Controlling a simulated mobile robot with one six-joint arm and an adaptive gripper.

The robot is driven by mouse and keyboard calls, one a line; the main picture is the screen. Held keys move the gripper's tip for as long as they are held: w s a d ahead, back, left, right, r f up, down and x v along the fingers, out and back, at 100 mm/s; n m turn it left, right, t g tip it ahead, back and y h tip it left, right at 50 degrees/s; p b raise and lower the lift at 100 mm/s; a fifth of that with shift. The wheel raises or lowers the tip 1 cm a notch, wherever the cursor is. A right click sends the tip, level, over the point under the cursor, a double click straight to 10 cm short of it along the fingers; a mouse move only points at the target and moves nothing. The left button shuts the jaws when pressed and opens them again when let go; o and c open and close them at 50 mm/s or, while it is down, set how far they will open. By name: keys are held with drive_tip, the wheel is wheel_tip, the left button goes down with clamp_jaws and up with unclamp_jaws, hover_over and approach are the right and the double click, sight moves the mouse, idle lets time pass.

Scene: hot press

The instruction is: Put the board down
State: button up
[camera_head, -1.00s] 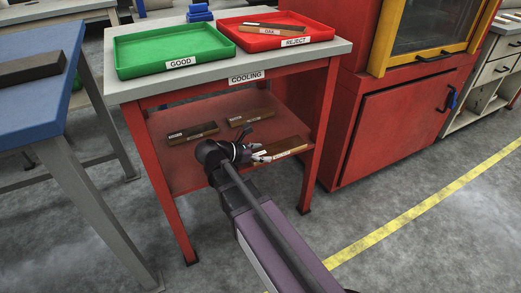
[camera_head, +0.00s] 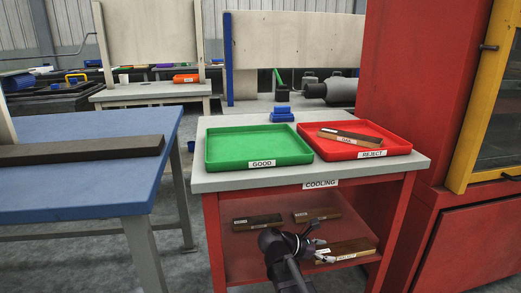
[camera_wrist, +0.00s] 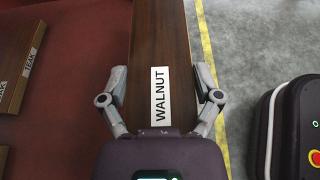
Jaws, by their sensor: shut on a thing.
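A brown walnut board (camera_wrist: 160,35), labelled WALNUT, lies lengthwise between the fingers of my gripper (camera_wrist: 162,80) in the wrist view. The fingers are shut on its two long sides, near the label. In the head view the board (camera_head: 352,246) is at the front right of the red lower shelf (camera_head: 245,248) of the cooling table, with my gripper (camera_head: 318,250) at its left end. I cannot tell whether it touches the shelf. My gripper hides part of the board's near end.
Two other boards lie on that shelf, one at left (camera_head: 257,221) and one farther back (camera_head: 317,214). A blue table (camera_head: 85,195) stands left, a red press (camera_head: 420,80) right.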

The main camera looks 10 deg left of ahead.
wheel_tip(320, 180, up, 9)
drive_tip(key=p, duration=0.8)
drive_tip(key=shift+s, duration=0.1)
